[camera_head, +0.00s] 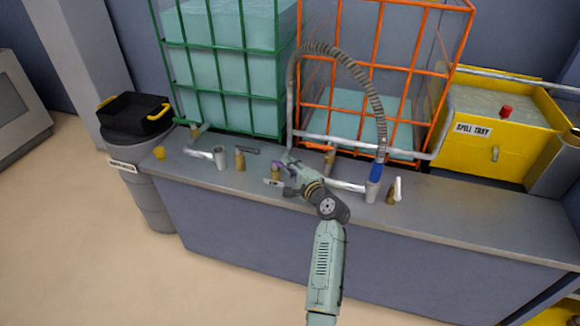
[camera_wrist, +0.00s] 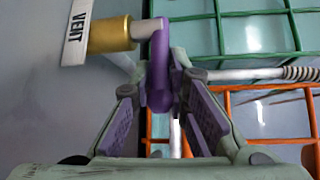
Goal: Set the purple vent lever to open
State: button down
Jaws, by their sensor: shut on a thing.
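The purple vent lever (camera_wrist: 160,75) stands upright in the wrist view, on a grey stem beside a brass valve body (camera_wrist: 110,36). A white tag reading VENT (camera_wrist: 76,32) is on that body. My gripper (camera_wrist: 167,100) has its two purple-padded fingers on either side of the lever's lower end and is shut on it. In the head view my gripper (camera_head: 287,176) is over the bench, and the lever (camera_head: 279,168) is a small purple patch beside it, partly hidden. The contact between pads and lever is hard to make out.
The bench (camera_head: 460,212) carries other valves: one with a dark handle (camera_head: 240,160) to the left and one with a white handle (camera_head: 394,192) to the right. A hose (camera_head: 380,115) arches behind my gripper. Green (camera_head: 230,90) and orange (camera_head: 350,115) cages stand behind, with a yellow spill tray (camera_head: 490,155) at right.

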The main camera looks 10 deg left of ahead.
jog(key=shift+f, duration=0.1)
dwell(0.3)
jog(key=shift+w+d+f+b, duration=0.1)
jog(key=shift+w+f+b, duration=0.1)
jog(key=shift+b, duration=0.65)
jog(key=n+y+b, duration=0.1)
jog(key=g+y+b, duration=0.1)
jog(key=b, duration=0.1)
jog(key=shift+w+f+n+g, duration=0.1)
jog(key=shift+w+n+g, duration=0.2)
jog(key=shift+w+n, duration=0.1)
jog(key=b, duration=0.1)
jog(key=n+g+y+b, duration=0.1)
jog(key=shift+w+b, duration=0.25)
jog(key=shift+b, duration=0.1)
jog(key=shift+w+r+n+g+y+b, duration=0.15)
jog(key=shift+r+n+g+y+b, duration=0.2)
jog(key=shift+n+g+y+b, duration=0.45)
jog(key=c, duration=1.6)
grip_release()
jog(key=shift+g, duration=0.3)
jog(key=shift+o, duration=0.2)
